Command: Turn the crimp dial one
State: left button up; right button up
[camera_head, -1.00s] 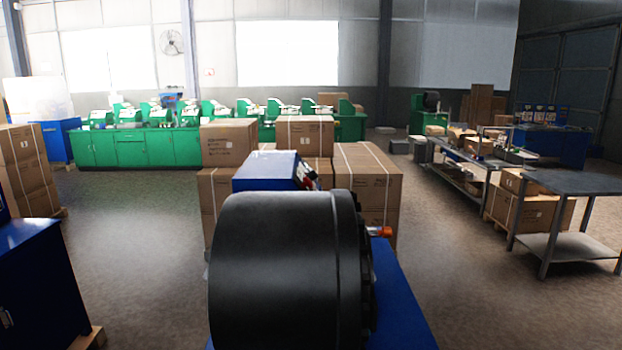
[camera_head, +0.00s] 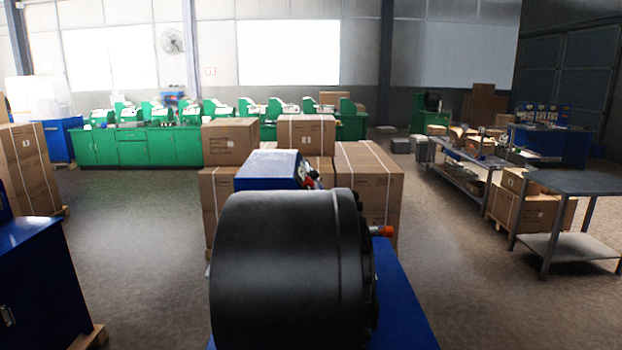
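A crimper with a large black drum (camera_head: 285,270) stands close in front of me on a blue base (camera_head: 405,305). A blue box (camera_head: 267,170) sits behind the drum, with small red and dark parts (camera_head: 311,178) at its right end. A red-orange knob (camera_head: 383,231) sticks out at the drum's right side. I cannot tell which part is the crimp dial. Neither of my grippers shows in the head view.
Stacked cartons (camera_head: 368,185) stand right behind the crimper. A blue cabinet (camera_head: 40,285) is at the near left. A grey metal table (camera_head: 570,183) is at the right. Green machines on green cabinets (camera_head: 140,147) line the back. Open floor (camera_head: 140,230) lies on both sides.

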aim_at(314, 174)
jog(key=l, duration=0.5)
jog(key=k+l+u, duration=0.1)
jog(key=l, duration=0.4)
jog(key=k+l+u, duration=0.1)
jog(key=l, duration=0.9)
jog(key=k+l+u, duration=0.1)
jog(key=l, duration=0.4)
jog(key=i+l+u, duration=0.1)
jog(key=l, duration=0.3)
jog(key=i+l+u, duration=0.1)
jog(key=l, duration=0.35)
jog(key=i+l+u, duration=0.15)
jog(key=l, duration=0.3)
jog(key=i+l+u, duration=0.1)
jog(key=l, duration=0.4)
jog(key=i+l+u, duration=0.1)
jog(key=l, duration=0.35)
jog(key=i+l+u, duration=0.15)
jog(key=i+l, duration=0.35)
jog(key=i+l+u, duration=0.15)
jog(key=i+l, duration=0.35)
jog(key=i+l+u, duration=0.15)
jog(key=i+l, duration=0.3)
jog(key=l, duration=0.2)
